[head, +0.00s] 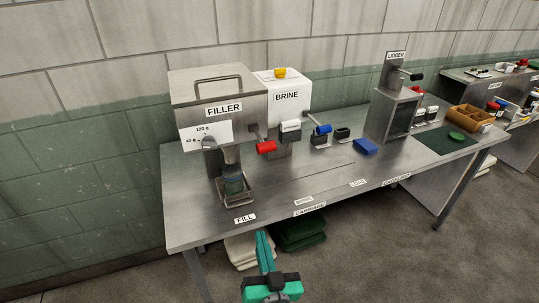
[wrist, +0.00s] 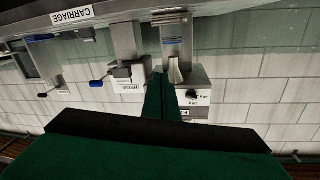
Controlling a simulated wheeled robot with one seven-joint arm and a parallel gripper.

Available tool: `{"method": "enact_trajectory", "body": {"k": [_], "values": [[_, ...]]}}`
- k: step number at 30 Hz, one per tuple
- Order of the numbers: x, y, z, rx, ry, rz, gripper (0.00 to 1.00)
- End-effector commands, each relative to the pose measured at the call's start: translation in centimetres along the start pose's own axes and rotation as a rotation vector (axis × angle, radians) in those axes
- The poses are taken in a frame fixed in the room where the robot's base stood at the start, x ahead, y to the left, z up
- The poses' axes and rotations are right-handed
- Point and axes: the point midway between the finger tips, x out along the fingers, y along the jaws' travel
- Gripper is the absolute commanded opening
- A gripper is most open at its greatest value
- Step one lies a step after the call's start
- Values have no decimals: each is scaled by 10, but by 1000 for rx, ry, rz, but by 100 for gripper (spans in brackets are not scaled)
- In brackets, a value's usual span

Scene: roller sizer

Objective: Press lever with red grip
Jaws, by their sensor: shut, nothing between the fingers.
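The lever with the red grip (head: 266,147) sticks out from the right side of the steel filler machine (head: 217,90), marked FILLER, in the head view. A jar (head: 232,182) stands under the filler's spout. My gripper (head: 262,236) is shut and empty, in front of the table's front edge and below the lever, apart from it. In the wrist view, which is upside down, my gripper's green fingers (wrist: 161,76) lie together and point toward the machines. The red grip is not visible there; the fingers may hide it.
The white BRINE machine (head: 287,96) with a blue-gripped lever (head: 323,129) stands right of the filler. The LIDDER (head: 394,100) stands further right, near a blue block (head: 365,147) and a brown tray (head: 470,119). The steel table's (head: 290,182) front middle is mostly clear.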

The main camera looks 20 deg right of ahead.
Motion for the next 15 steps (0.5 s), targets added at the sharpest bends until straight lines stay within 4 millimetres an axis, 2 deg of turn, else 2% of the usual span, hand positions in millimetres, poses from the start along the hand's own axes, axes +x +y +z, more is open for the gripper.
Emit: {"method": "enact_trajectory", "body": {"k": [1, 6, 10, 15], "values": [[11, 4, -22, -7, 23, -9, 0], [36, 9, -83, -38, 62, -54, 0], [48, 11, -132, -79, 88, -91, 0], [53, 12, -188, -147, 109, -134, 0]]}}
